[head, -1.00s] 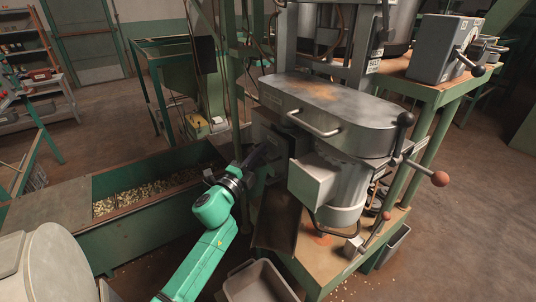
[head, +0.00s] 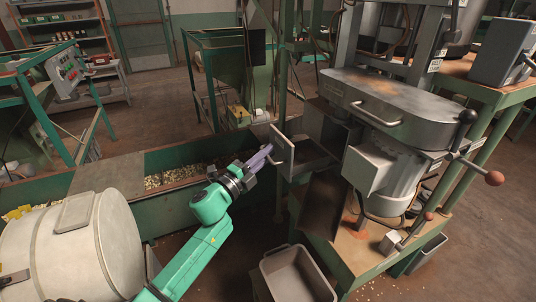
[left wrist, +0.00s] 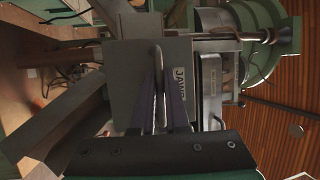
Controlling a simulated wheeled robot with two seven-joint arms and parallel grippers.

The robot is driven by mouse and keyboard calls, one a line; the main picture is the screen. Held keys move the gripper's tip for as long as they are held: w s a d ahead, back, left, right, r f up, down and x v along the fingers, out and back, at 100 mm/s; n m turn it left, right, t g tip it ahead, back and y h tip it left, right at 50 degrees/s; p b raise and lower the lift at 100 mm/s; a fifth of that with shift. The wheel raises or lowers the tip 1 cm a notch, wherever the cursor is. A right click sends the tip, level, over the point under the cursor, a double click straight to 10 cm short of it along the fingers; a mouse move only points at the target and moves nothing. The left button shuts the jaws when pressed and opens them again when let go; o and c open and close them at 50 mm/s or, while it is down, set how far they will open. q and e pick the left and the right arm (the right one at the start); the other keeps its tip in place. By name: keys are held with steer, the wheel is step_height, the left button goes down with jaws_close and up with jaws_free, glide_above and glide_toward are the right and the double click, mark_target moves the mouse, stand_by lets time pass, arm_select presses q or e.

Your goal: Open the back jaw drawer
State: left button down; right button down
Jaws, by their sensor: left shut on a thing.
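The jaw drawer (head: 306,158) is a grey metal box on the left side of the grey machine, and it stands well out of its housing with its dark inside showing. Its pale front panel (head: 283,150) faces my left arm and has a bar handle. My left gripper (head: 268,152) is shut on that handle. In the left wrist view my purple-grey fingers (left wrist: 162,110) close around the handle (left wrist: 159,85), in front of the panel (left wrist: 122,75) with a sideways "JAWS" label (left wrist: 182,84). My right gripper is not in view.
A grey bin (head: 297,275) stands on the floor below the drawer. A green trough of nuts (head: 172,178) lies to the left, with a pale drum (head: 70,250) in front. Another pale machine box (head: 366,172) juts out to the right of the drawer.

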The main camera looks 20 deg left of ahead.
arm_select(q)
steer(key=c, duration=0.9)
jaws_free()
steer(key=b+v, duration=0.3)
steer(key=v, duration=1.1)
steer(key=shift+s+f, duration=0.1)
steer(key=shift+s, duration=0.15)
